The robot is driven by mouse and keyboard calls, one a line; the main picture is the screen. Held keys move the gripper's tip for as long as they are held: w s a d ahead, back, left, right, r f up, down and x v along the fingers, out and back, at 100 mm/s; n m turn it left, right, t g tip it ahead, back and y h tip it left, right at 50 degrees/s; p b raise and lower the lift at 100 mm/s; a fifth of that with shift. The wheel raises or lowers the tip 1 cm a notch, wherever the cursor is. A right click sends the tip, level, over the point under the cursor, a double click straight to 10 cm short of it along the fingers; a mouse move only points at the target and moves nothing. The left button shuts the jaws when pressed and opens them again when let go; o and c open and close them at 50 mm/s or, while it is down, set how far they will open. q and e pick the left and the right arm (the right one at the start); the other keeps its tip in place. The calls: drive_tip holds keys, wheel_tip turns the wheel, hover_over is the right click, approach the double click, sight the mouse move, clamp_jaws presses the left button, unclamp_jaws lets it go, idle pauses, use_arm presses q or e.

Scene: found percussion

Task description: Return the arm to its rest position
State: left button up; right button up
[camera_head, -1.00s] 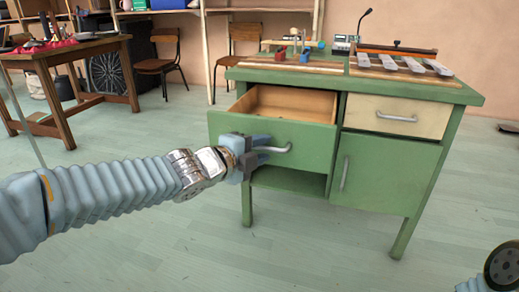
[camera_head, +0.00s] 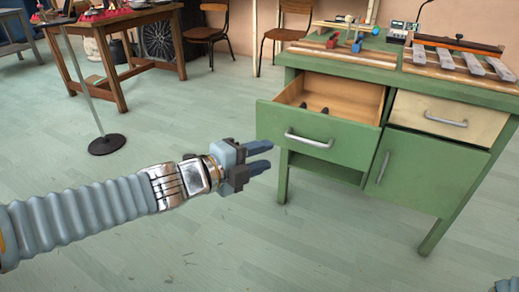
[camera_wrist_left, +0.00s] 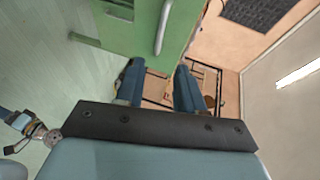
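My left arm reaches in from the left in the head view. Its gripper (camera_head: 258,158) is in the air to the left of the green cabinet's open drawer (camera_head: 345,142), apart from the drawer handle (camera_head: 308,139). The two blue fingers are spread and empty; they also show in the left wrist view (camera_wrist_left: 160,85) with a gap between them. The drawer stands pulled out, with small dark items (camera_head: 315,108) inside. My right gripper is not seen clearly; only a bit of my own body shows at the bottom right corner.
The green cabinet (camera_head: 425,172) has a shut cream drawer (camera_head: 436,117) and a green door, with metal bars (camera_head: 474,63) on top. A wooden table (camera_head: 112,25), chairs and a stand with a round black base (camera_head: 107,144) are behind. The floor between is clear.

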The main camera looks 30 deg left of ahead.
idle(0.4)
use_arm(q)
drive_tip(key=w+d+f+n+g+y+p, duration=0.1)
drive_tip(key=w+d+f+n+g+p, duration=0.15)
drive_tip(key=f+n, duration=0.55)
drive_tip(key=w+d+f+n+g+p, duration=0.2)
drive_tip(key=w+d+f+n+g, duration=0.15)
drive_tip(key=f, duration=0.95)
drive_tip(key=s+d+f+n+g+p, duration=0.1)
drive_tip(key=s+d+f+n+g, duration=0.1)
drive_tip(key=s+f+n+g, duration=0.2)
drive_tip(key=s+d+f+n+g+y+p, duration=0.1)
drive_tip(key=s+f+n, duration=0.7)
drive_tip(key=f, duration=0.8)
drive_tip(key=s+d+g+p, duration=0.1)
drive_tip(key=s+d+g, duration=0.1)
drive_tip(key=s, duration=0.1)
drive_tip(key=shift+s+f+g, duration=0.2)
drive_tip(key=shift+s+g, duration=0.15)
drive_tip(key=shift+g, duration=0.05)
